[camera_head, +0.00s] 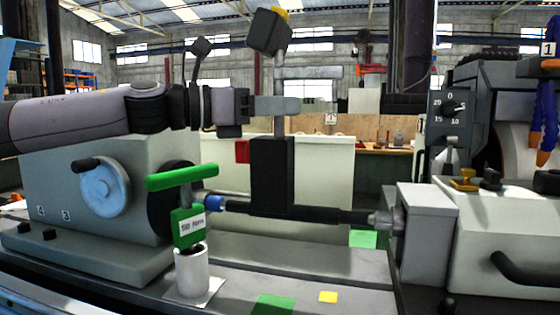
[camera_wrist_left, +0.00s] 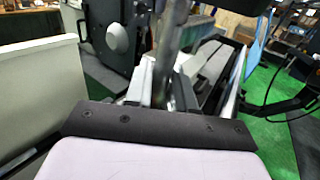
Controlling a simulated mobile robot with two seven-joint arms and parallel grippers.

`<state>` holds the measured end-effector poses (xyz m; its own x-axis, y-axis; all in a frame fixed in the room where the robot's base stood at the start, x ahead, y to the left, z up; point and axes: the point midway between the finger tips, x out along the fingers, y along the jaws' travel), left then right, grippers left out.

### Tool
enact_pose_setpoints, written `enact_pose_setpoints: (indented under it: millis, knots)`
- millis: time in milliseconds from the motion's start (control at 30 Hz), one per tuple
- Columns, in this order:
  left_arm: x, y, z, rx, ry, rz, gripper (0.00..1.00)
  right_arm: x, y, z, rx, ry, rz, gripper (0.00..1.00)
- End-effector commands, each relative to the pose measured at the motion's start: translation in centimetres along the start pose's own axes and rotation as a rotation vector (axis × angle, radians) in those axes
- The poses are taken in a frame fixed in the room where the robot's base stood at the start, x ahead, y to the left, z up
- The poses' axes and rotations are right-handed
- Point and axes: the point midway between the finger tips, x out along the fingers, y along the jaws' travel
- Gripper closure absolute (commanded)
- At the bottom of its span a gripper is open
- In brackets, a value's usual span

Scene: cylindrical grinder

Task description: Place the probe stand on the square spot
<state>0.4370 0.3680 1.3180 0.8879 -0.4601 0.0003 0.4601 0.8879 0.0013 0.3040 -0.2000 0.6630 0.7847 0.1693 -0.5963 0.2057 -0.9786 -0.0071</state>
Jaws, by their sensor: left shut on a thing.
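The probe stand has a black block base (camera_head: 272,170), a thin grey post (camera_head: 281,70) and a dark box (camera_head: 268,31) at its top. My left gripper (camera_head: 280,105) comes in from the left and is shut on the post. The black base hangs upright in front of the grinder, overlapping the dark shaft (camera_head: 325,214) in the picture; I cannot tell whether they touch. The grey post also shows in the left wrist view (camera_wrist_left: 170,45). Another green patch (camera_head: 363,239) lies farther back.
A green T-handled tool (camera_head: 184,205) marked 50 Nm stands in a white holder (camera_head: 193,272) left of the patches. The headstock with a blue handwheel (camera_head: 104,187) is at left. The tailstock (camera_head: 428,235) is at right. The table front between them is mostly clear.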

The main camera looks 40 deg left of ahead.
Motion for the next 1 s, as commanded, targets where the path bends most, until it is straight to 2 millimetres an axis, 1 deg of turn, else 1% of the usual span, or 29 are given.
enact_pose_setpoints:
  millis: [33, 67, 167, 500, 700, 833, 1000]
  knots:
    - [-0.1, 0.0, 0.1, 0.002, -0.010, 0.002, 1.00, 0.1, 0.0, 0.1, 0.000, 0.000, 0.000, 0.59]
    - [-0.1, 0.0, -0.3, 0.001, -0.010, 0.002, 1.00, 0.1, 0.0, 0.1, 0.001, 0.000, -0.001, 0.59]
    - [-0.1, -0.1, -2.0, 0.000, -0.010, 0.000, 1.00, 0.3, -0.1, 0.3, 0.002, 0.000, -0.002, 0.59]
    - [-0.1, -0.1, -9.3, 0.002, -0.012, 0.000, 1.00, 1.3, -0.3, 1.2, 0.009, -0.001, -0.010, 0.59]
    - [-0.1, -0.1, -13.1, 0.004, -0.011, 0.000, 1.00, 1.9, -0.5, 1.9, 0.015, -0.006, -0.015, 0.59]
    - [0.0, -0.1, -14.7, 0.004, -0.010, -0.001, 1.00, 2.2, -0.7, 2.2, 0.019, -0.008, -0.020, 0.59]
    - [-0.1, -0.1, -15.6, 0.006, -0.009, 0.000, 1.00, 2.3, -0.9, 2.2, 0.022, -0.011, -0.024, 0.59]
